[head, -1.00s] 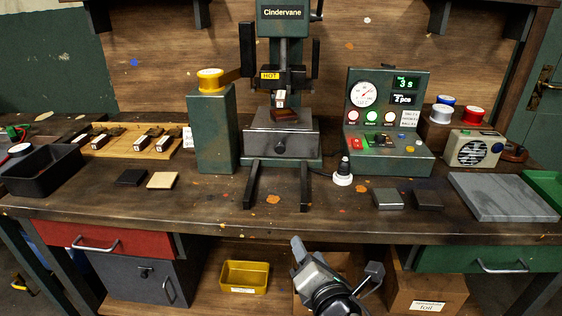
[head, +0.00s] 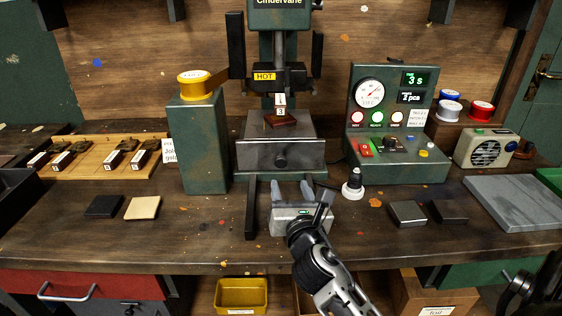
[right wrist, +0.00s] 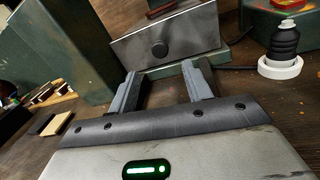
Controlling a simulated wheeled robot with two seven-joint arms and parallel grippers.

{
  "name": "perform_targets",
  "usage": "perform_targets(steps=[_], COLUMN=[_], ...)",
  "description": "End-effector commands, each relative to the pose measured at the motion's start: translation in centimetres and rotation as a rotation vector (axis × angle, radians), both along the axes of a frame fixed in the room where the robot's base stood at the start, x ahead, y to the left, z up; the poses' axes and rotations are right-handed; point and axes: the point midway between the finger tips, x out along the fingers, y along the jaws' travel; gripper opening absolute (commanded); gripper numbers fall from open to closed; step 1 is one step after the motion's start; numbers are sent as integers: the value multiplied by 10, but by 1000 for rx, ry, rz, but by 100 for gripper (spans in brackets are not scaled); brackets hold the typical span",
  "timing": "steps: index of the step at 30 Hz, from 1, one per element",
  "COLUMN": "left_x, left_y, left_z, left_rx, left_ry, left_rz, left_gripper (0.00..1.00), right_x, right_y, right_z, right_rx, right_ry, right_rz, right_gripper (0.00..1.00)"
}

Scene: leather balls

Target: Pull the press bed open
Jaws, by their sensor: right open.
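The press (head: 280,18) stands at the back middle of the table. Its press bed (head: 255,156) is a grey metal box with a round dark knob (head: 281,162) on its front. A dark red block (head: 283,121) lies on top of the bed, under the hot head with its "HOT" label (head: 264,77). My right gripper (head: 292,188) is open and empty in front of the bed, its fingers pointing at the bed. In the right wrist view, the knob (right wrist: 159,48) is beyond and above the fingertips (right wrist: 163,80), apart from them. My left gripper is not in view.
A green post (head: 198,145) with a yellow spool stands left of the bed. A black-and-white stamp-like object (head: 353,184) and a green control box (head: 392,165) stand right. The press's dark legs (head: 251,208) extend forward. Small flat pieces lie on both sides.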

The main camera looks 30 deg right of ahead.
Motion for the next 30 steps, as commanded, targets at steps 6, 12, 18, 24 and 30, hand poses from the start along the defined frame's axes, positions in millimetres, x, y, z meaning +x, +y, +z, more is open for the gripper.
perform_targets(steps=[6, 12, 18, 24, 30], left_x=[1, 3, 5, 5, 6], left_y=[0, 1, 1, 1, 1], left_z=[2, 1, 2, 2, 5], left_rx=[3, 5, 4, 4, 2], left_ry=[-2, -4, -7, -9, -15], left_rz=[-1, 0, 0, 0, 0], left_gripper=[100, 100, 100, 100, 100], right_x=[46, 76, 89, 90, 90], right_y=[-20, -32, -38, -38, -38], right_z=[2, 0, 0, 0, 0], right_rx=[0, 1, 0, 0, 0], right_ry=[-2, 0, 0, 0, 1], right_rz=[-1, 0, 0, 0, 0], right_gripper=[49, 49, 49, 49, 22])
